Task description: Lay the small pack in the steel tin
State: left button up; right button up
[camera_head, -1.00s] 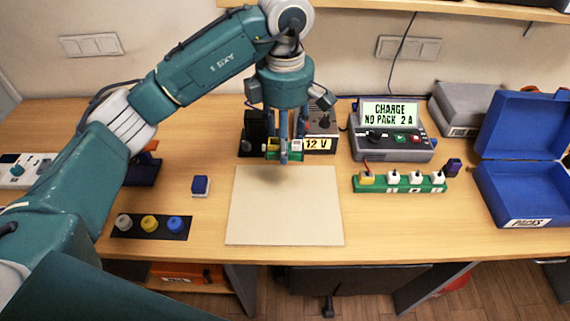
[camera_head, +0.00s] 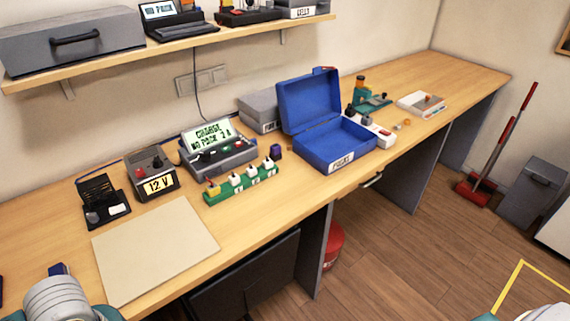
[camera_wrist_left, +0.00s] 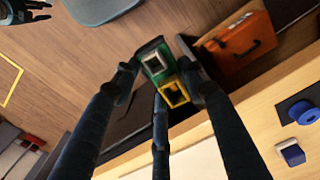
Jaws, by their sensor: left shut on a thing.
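In the left wrist view my left gripper (camera_wrist_left: 165,82) is shut on a small green and yellow block (camera_wrist_left: 153,62) with a pale square socket in its green part. The floor and bench front show behind it. I cannot tell for sure that this block is the small pack. The head view does not show the left gripper or the block. A dark gripper, seemingly my right one (camera_wrist_left: 25,10), is cut off at the top left of the wrist view; its opening is unclear. A grey metal box (camera_head: 258,110), possibly the steel tin, stands behind the open blue case (camera_head: 335,150).
The beige mat (camera_head: 155,250) is bare. A 12 V unit (camera_head: 152,175), a charger (camera_head: 215,150) and a green socket strip (camera_head: 240,182) stand along the bench. A larger grey box (camera_head: 75,40) is on the shelf. An orange case (camera_wrist_left: 240,45) sits below the bench.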

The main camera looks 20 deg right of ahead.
aim_at(334, 148)
jog(key=i+l, duration=0.1)
jog(key=l, duration=0.4)
jog(key=i+l, duration=0.1)
jog(key=l, duration=0.45)
jog(key=i+l, duration=0.1)
jog(key=l, duration=0.4)
jog(key=i+l, duration=0.1)
jog(key=l, duration=0.4)
